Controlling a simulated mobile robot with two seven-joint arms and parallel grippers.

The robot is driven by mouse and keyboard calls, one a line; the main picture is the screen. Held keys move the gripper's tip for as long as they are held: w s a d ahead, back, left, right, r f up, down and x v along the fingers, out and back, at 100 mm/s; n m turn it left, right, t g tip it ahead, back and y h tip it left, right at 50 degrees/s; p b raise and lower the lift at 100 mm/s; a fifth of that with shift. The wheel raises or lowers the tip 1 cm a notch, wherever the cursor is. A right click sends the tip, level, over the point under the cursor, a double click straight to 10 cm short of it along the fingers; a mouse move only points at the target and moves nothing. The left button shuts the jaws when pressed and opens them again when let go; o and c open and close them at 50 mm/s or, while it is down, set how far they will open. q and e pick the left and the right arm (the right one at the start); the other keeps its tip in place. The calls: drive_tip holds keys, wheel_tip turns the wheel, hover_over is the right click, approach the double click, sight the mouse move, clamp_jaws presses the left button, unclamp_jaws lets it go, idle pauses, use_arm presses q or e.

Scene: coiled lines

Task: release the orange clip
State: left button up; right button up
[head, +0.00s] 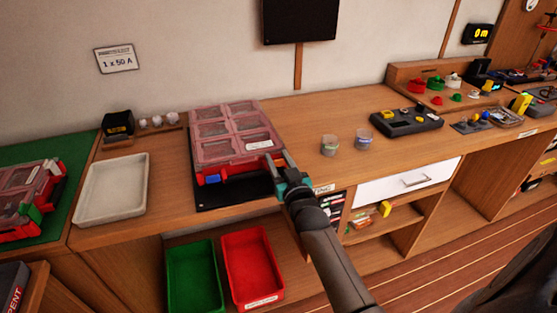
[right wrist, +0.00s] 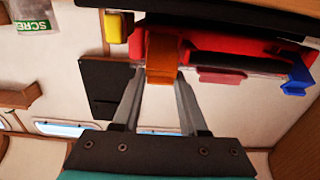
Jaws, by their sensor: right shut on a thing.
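A red organiser case (head: 228,140) with a clear pinkish lid lies on a black mat (head: 236,194) on the bench in the head view. Its front edge also shows in the right wrist view (right wrist: 225,40). The orange clip (right wrist: 162,52) is on that edge, between the fingertips of my right gripper (right wrist: 162,76). My right gripper is shut on the clip. In the head view my right gripper (head: 286,168) is at the case's front right corner and hides the clip. A blue clip (head: 212,180) is at the front left; it also shows in the right wrist view (right wrist: 298,80). My left gripper is not in view.
A pale tray (head: 112,190) stands left of the case. Two small tubs (head: 330,145) stand to its right, with bare bench between. Green (head: 194,278) and red (head: 252,266) bins sit below the bench front. Another red case (head: 28,200) lies on a green mat at far left.

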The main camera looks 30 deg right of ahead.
clamp_jaws()
drive_tip(key=shift+s+f+b, duration=0.1)
drive_tip(key=shift+f+b, duration=0.2)
drive_tip(key=shift+b, duration=0.4)
drive_tip(key=shift+s+t+b, duration=0.15)
drive_tip(key=shift+t+b, duration=0.55)
drive_tip(key=shift+a, duration=0.1)
drive_tip(key=o, duration=1)
unclamp_jaws()
drive_tip(key=shift+c, duration=0.2)
drive_tip(key=shift+s, duration=0.1)
drive_tip(key=p+v, duration=0.2)
drive_tip(key=v, duration=1.3)
drive_tip(key=shift+a, duration=0.2)
